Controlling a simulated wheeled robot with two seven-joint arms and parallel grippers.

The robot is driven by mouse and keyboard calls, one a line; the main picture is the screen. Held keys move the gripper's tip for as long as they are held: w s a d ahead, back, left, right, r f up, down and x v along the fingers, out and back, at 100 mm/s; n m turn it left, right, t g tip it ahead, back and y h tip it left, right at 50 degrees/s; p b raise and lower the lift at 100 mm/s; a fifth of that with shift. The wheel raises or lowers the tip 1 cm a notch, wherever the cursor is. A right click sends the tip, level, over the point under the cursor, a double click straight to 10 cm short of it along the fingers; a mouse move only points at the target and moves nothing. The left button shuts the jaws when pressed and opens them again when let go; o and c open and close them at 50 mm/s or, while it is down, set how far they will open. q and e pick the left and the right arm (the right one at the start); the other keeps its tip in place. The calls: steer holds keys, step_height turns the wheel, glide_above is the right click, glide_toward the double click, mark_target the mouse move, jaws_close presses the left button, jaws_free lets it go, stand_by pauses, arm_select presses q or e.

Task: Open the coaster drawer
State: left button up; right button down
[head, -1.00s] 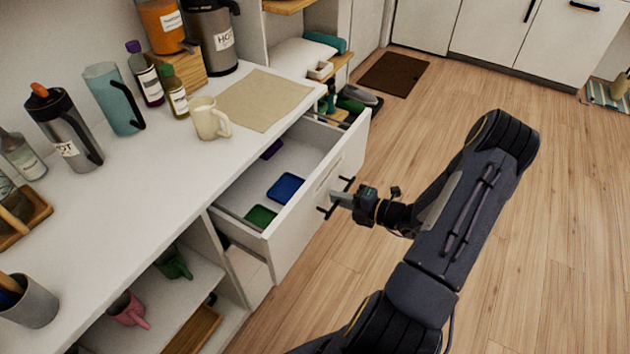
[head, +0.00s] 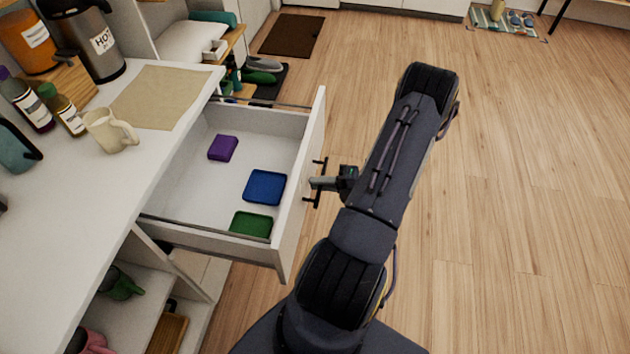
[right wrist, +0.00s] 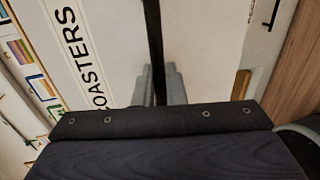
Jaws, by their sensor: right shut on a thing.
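The white coaster drawer (head: 291,200) stands far out from the counter in the head view. Inside it lie a purple coaster (head: 223,148), a blue coaster (head: 265,187) and a green coaster (head: 251,224). My right gripper (head: 318,183) is shut on the black bar handle (head: 317,192) at the drawer's front. In the right wrist view the fingers (right wrist: 158,85) close around the dark handle bar (right wrist: 154,45), beside the "COASTERS" label (right wrist: 84,60) on the drawer front. My left gripper is not in view.
The white counter (head: 60,210) holds a cream mug (head: 110,130), bottles, a beige mat (head: 155,97) and a flask marked HOT (head: 92,38). Open shelves with mugs (head: 118,283) lie below. The wooden floor (head: 530,200) to the right is clear.

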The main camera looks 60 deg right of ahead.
steer(key=c, duration=1.6)
jaws_free()
steer(key=v, duration=0.8)
